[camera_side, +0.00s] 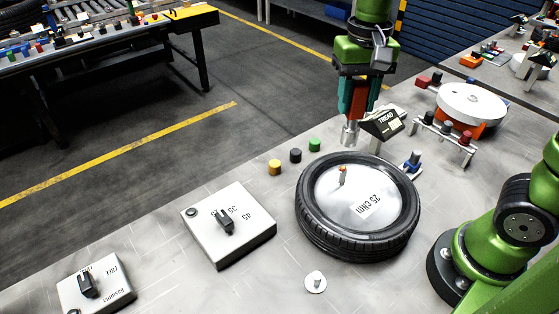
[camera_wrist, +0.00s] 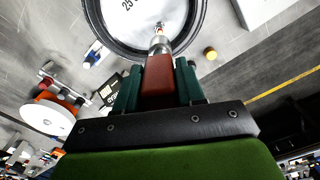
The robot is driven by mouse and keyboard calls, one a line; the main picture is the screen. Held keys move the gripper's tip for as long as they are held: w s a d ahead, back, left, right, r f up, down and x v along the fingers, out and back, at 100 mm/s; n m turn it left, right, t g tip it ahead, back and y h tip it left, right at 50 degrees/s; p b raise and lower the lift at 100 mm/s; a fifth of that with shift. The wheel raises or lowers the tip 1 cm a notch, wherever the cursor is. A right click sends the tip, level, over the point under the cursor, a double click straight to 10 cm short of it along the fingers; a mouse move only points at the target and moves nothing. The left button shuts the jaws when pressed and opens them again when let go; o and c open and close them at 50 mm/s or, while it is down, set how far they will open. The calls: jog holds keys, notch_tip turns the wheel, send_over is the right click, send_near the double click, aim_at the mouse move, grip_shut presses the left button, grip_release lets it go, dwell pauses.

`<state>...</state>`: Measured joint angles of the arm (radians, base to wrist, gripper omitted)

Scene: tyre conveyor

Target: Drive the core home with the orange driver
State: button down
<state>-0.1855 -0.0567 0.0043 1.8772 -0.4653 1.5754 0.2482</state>
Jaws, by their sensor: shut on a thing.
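The tyre (camera_side: 312,225) lies flat on the bench around a pale rim disc (camera_side: 372,182) with a printed label. A short valve stem (camera_side: 343,176) with an orange-brown tip, seemingly the core, stands up from the disc. My gripper (camera_side: 357,108) is shut on the orange driver (camera_side: 359,98), whose handle sits between the teal fingers. The driver's metal end (camera_side: 349,134) points down, above and apart from the stem. In the wrist view, the driver handle (camera_wrist: 158,82) lies between the fingers, and its metal end lines up close to the stem (camera_wrist: 159,28). How deep the core sits is too small to tell.
A tread gauge (camera_side: 382,125) stands behind the tyre, with a blue-topped tool (camera_side: 412,162) at its right. Yellow (camera_side: 274,167), black and green caps stand left. A rack (camera_side: 445,130), a white-and-orange drum (camera_side: 471,104), a grey box (camera_side: 228,225) and a small white disc (camera_side: 316,283) surround it.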

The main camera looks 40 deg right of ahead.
aim_at(353, 119)
jog(key=shift+f, duration=2.7)
jog(key=shift+f, duration=2.7)
jog(key=shift+r, duration=3.1)
